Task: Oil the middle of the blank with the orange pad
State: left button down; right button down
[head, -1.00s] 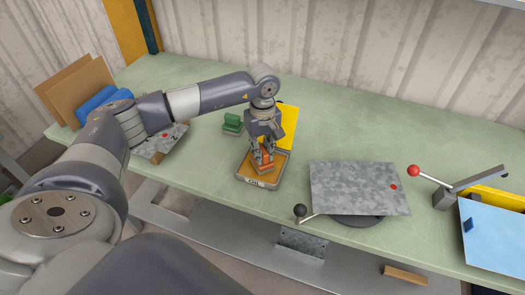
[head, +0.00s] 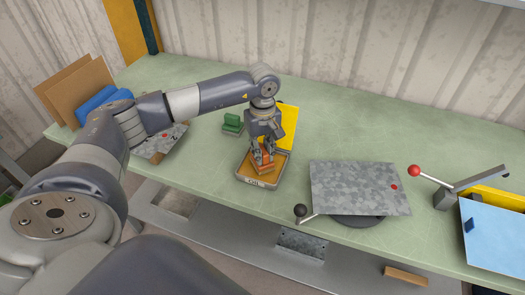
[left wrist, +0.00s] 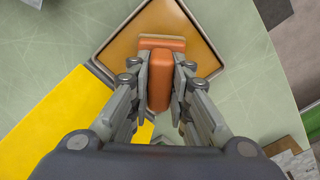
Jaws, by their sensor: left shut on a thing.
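My left gripper (head: 263,148) is shut on the handle of the orange pad (head: 264,165). The pad is in the tray of oil (head: 243,179), near its middle; I cannot tell whether it touches the oil. In the left wrist view, the fingers (left wrist: 161,78) close on both sides of the pad's orange grip (left wrist: 160,88), with the tray (left wrist: 197,38) around the pad's base. The grey mottled blank (head: 350,185) with a red dot near its right edge lies to the right on a dark round support. My right gripper is not in view.
A green pad (head: 232,121) stands behind the tray to the left. A yellow sheet (head: 290,120) lies behind the tray. A lever with a black knob (head: 300,210) is at the blank's front left, and a red-knobbed lever (head: 414,171) is at its right. Bench between tray and blank is clear.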

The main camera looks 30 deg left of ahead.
aim_at(262, 149)
pick_arm(q)
jog(key=shift+s, duration=0.1)
jog(key=shift+r+p, duration=0.35)
jog(key=shift+r, duration=0.1)
jog(key=shift+r+p, duration=1.35)
jog(key=shift+r, duration=1.7)
